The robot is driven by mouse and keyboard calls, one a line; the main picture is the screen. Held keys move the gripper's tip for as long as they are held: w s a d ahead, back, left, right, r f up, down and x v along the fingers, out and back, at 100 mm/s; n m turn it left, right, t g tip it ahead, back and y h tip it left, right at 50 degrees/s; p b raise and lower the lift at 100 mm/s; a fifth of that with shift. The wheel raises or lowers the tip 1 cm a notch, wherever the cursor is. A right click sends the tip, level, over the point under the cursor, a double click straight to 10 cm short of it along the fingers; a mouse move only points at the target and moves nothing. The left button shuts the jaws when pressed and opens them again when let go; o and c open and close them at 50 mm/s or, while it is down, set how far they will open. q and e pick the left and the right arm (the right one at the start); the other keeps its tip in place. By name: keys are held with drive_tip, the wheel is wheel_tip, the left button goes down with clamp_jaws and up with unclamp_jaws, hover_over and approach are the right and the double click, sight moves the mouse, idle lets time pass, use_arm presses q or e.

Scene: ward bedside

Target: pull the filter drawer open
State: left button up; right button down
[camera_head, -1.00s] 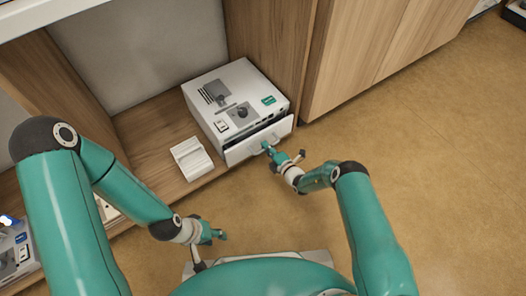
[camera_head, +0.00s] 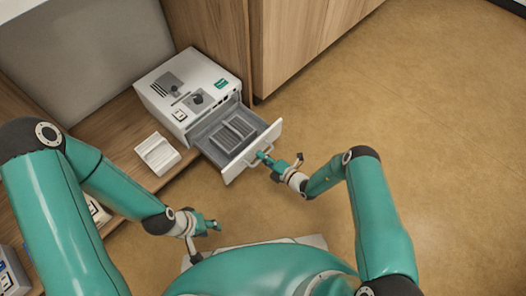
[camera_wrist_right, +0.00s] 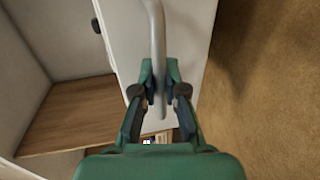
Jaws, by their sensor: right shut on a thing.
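The white machine (camera_head: 188,88) stands on the wooden shelf. Its filter drawer (camera_head: 268,137) is pulled well out at the front, and a grey ribbed filter (camera_head: 232,131) shows inside. My right gripper (camera_head: 267,158) is at the drawer's front, shut on the drawer handle (camera_head: 252,161). In the right wrist view the fingers (camera_wrist_right: 160,92) close around the pale curved handle (camera_wrist_right: 157,45), against the white drawer front (camera_wrist_right: 185,50). My left gripper (camera_head: 212,226) hangs low over the floor, away from the machine. Its fingers are too small to judge.
A white ribbed block (camera_head: 157,153) lies on the shelf (camera_head: 118,120) left of the drawer. A wooden cabinet (camera_head: 300,40) stands behind and to the right. The floor (camera_head: 440,130) to the right is clear. Other boxes sit at the lower left.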

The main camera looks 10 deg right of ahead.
drive_tip(key=shift+s+f, duration=0.2)
drive_tip(key=shift+s, duration=0.15)
drive_tip(key=c, duration=1.4)
unclamp_jaws()
drive_tip(key=shift+o, duration=1)
drive_tip(key=shift+w+r, duration=0.1)
drive_tip(key=shift+d, duration=0.1)
drive_tip(key=shift+d, duration=0.1)
drive_tip(key=v, duration=1.1)
drive_tip(key=shift+s+d, duration=0.2)
drive_tip(key=shift+s, duration=0.2)
